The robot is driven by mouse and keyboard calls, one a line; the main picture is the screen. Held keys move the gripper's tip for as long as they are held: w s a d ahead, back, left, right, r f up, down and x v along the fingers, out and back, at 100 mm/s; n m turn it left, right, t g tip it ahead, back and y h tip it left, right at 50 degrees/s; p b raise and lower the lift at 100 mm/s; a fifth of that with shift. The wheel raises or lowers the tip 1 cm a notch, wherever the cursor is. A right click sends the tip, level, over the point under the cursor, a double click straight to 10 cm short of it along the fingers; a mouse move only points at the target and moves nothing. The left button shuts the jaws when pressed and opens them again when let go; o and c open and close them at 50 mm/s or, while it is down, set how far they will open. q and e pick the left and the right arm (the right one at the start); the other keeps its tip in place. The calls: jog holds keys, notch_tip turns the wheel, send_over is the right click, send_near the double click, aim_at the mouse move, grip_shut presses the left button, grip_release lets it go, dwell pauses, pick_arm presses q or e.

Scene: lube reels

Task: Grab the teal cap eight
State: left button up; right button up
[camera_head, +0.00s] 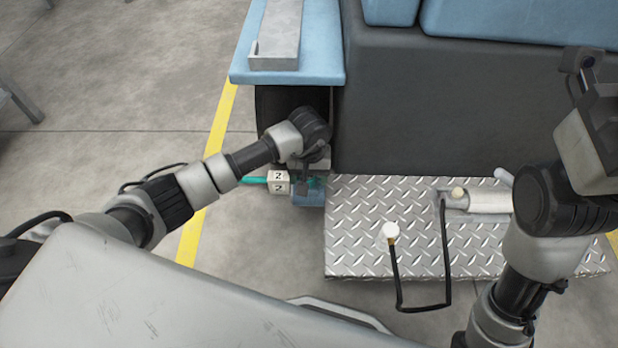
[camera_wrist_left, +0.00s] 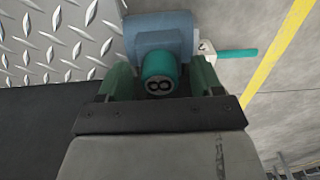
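The teal cap eight (camera_wrist_left: 159,72) is a short round teal cap with a black 8 on its end face. It sticks out of a blue block in the left wrist view. My left gripper (camera_wrist_left: 163,80) is open, with one finger on each side of the cap and a small gap showing at both sides. In the head view my left gripper (camera_head: 314,170) is low beside the dark machine, and its wrist hides most of the cap. My right arm is raised at the right edge; its fingers do not show.
The blue block (camera_head: 308,196) has a white tag marked 2 (camera_head: 279,182) and a teal rod (camera_head: 254,180) on its left. A diamond-plate step (camera_head: 375,235) lies to the right, with a white-knobbed black hose (camera_head: 394,262). The blue ledge (camera_head: 322,66) overhangs above.

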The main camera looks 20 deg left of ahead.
pick_arm(q)
jog(key=c, duration=0.9)
jog(key=shift+r, duration=0.1)
